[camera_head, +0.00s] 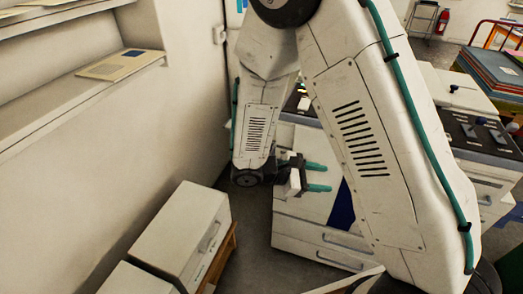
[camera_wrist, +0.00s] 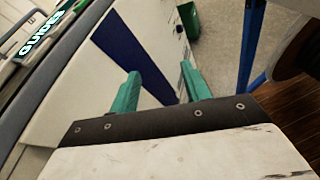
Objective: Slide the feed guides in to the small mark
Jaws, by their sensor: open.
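My gripper (camera_head: 318,177) is open and empty, with its two teal fingers apart in front of a white machine cabinet (camera_head: 300,237). In the wrist view the open fingers (camera_wrist: 160,75) point toward a white panel with a dark blue stripe (camera_wrist: 132,55). A label reading "GUIDES" (camera_wrist: 42,33) shows at the upper left of that view, on the machine's edge. In the head view a dark machine top (camera_head: 510,150) with small grey handle-like parts (camera_head: 480,121) lies at the right. I cannot tell whether these are the feed guides. The small mark is not visible. My arm hides much of the machine.
White boxes (camera_head: 180,232) stand on the floor at the lower left, by the wall. A wall shelf (camera_head: 75,88) holds a flat folder (camera_head: 122,64). A stack of coloured sheets (camera_head: 488,72) stands at the far right. Some grey floor between the boxes and cabinet is clear.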

